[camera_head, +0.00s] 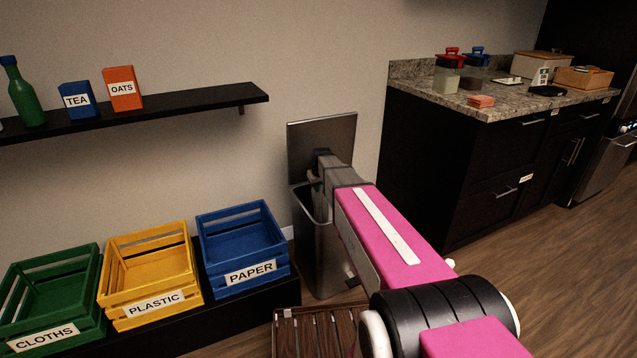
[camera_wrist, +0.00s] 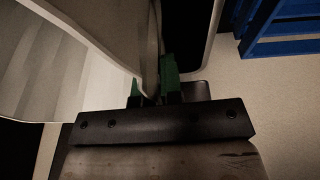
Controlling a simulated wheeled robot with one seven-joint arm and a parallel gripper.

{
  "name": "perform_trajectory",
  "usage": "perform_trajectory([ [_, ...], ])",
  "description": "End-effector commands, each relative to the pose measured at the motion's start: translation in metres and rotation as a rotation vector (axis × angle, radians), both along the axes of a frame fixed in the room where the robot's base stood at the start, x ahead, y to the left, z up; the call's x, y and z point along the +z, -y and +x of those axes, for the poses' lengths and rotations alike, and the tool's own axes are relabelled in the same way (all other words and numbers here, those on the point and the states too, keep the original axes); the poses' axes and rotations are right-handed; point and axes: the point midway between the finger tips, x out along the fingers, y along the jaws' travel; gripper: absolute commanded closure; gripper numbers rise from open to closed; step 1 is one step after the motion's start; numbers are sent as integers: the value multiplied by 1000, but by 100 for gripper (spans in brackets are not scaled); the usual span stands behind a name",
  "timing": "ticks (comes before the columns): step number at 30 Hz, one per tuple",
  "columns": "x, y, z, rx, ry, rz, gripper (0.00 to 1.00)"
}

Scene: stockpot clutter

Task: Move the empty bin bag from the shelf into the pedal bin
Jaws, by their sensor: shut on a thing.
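The pedal bin (camera_head: 318,250) is a tall grey metal bin against the wall, its lid (camera_head: 330,135) raised. My arm reaches over it from the front right, and my gripper (camera_head: 317,180) is at its mouth, mostly hidden by the arm in the head view. In the wrist view my gripper (camera_wrist: 155,85), with green fingertips, is shut on a pale, thin sheet, the bin bag (camera_wrist: 75,60). The bag covers much of the upper left there. The dark bin opening (camera_wrist: 186,30) shows beside it. I cannot tell how deep the bag sits in the bin.
A dark wall shelf (camera_head: 190,107) at left holds a green bottle, a TEA box and an OATS box. Green, yellow and blue crates (camera_head: 243,240) stand left of the bin. A dark counter (camera_head: 450,165) stands at right.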

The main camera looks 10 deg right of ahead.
Motion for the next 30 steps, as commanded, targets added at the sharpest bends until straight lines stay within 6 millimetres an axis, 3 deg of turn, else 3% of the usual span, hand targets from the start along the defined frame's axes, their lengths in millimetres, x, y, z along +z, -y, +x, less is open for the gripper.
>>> perform_trajectory([
  [13,-43,-1,4,0,0,0,100],
  [29,-52,-1,4,0,0,0,100],
  [30,-52,-1,4,0,0,0,83],
])
